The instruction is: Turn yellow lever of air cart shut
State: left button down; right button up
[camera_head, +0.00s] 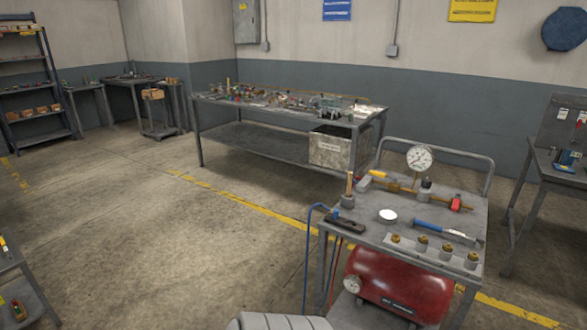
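The air cart (350,238) stands at the lower right, a grey metal cart with a red tank (400,285) underneath. The yellow lever (378,174) is on the far left part of its top, at a brass pipe (405,188). The lever looks roughly in line with the pipe, but it is too small to tell its exact angle. A round white gauge (419,158) stands up from the pipe just right of the lever. A red part (457,202) sits at the pipe's right end. Neither of my grippers is in view.
The cart top also holds a blue-handled tool (440,231), a white disc (388,216) and several brass fittings on a strip. A blue hose (308,240) hangs at its left. A long cluttered bench (240,148) stands behind.

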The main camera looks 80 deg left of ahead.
aim_at(374, 174)
jog(key=u, duration=3.15)
jog(key=i, duration=4.45)
jog(key=z, duration=4.65)
